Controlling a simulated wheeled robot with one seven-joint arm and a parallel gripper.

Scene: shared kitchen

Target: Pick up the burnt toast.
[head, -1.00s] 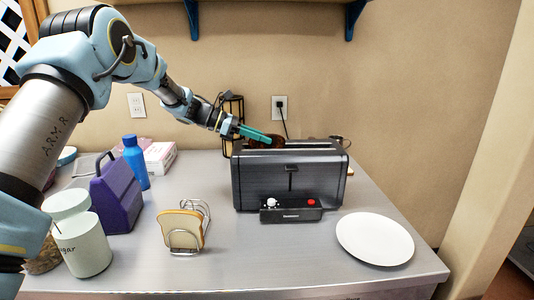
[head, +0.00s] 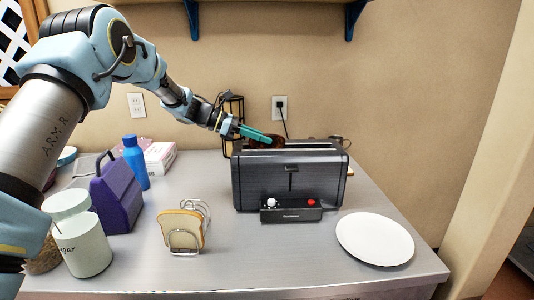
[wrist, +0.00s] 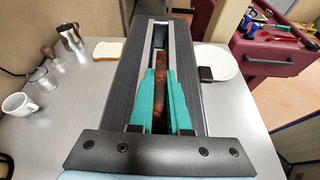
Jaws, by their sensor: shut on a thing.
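The dark toaster (head: 290,180) stands on the steel counter, and its long slot runs away from me in the wrist view (wrist: 108,103). The burnt toast (wrist: 162,88) is a dark reddish-brown slice on edge in the slot line. My gripper (wrist: 161,80) has its green fingers on both sides of the toast, shut on it. In the head view my gripper (head: 258,135) reaches in at the toaster's top left end, where a bit of dark brown toast (head: 277,141) shows above the rim. The toast's lower part is hidden in the toaster.
A white plate (head: 375,239) lies right of the toaster. A wire rack (head: 207,224) with pale bread (head: 182,230) stands in front left. A purple box (head: 117,195), blue bottle (head: 136,163) and sugar jar (head: 83,247) stand left. A shelf bracket (head: 355,18) hangs above.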

